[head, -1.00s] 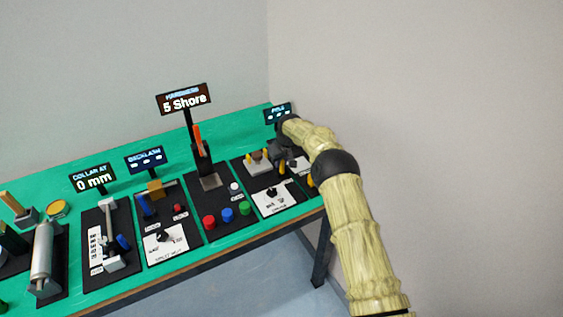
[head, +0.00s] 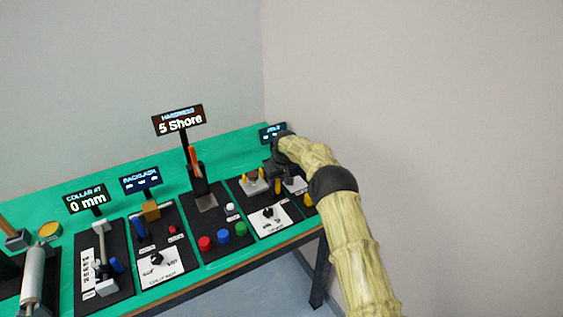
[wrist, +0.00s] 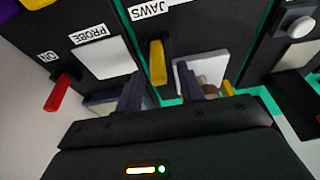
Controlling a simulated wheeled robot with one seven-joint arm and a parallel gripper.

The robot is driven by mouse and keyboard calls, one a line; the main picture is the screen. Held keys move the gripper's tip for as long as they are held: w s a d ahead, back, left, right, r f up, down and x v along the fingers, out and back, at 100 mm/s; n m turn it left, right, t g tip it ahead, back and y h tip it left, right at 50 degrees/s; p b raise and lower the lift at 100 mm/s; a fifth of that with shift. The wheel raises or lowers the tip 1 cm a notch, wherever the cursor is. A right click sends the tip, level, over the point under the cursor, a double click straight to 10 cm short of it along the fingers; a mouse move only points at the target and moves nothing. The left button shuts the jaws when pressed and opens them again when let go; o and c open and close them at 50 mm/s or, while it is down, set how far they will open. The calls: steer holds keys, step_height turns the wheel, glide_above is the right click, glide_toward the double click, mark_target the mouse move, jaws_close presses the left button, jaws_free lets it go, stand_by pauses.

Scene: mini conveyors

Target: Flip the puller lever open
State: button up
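A yellow lever (wrist: 157,62) by the label JAWS shows just beyond and between the fingertips. I cannot tell whether it touches them. A red lever (wrist: 57,93) by the label ON is to the left. No label reading "puller" is legible, so I cannot tell which lever is the puller's. The fingers hide part of the panel.
The green bench (head: 85,175) holds several black stations side by side. The hardness sign (head: 179,120) stands on a post left of my gripper. Red, blue and green buttons (head: 224,236) sit in front of it. A grey wall is close on the right.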

steer(key=b+v, duration=0.2)
steer(key=v, duration=1.4)
steer(key=shift+a+r, duration=0.1)
steer(key=s+d+m, duration=0.2)
steer(key=s+d, duration=0.5)
steer(key=s, duration=0.5)
steer(key=s+d+m+h+p, duration=0.1)
steer(key=s+d, duration=0.5)
steer(key=s, duration=0.7)
steer(key=s+d+m+h+p, duration=0.1)
steer(key=s+d+m, duration=0.2)
steer(key=s+d, duration=0.4)
steer(key=s, duration=0.5)
steer(key=shift+s+d+m, duration=0.2)
steer(key=shift+d+m, duration=0.1)
steer(key=shift+m, duration=0.1)
steer(key=shift+c, duration=0.2)
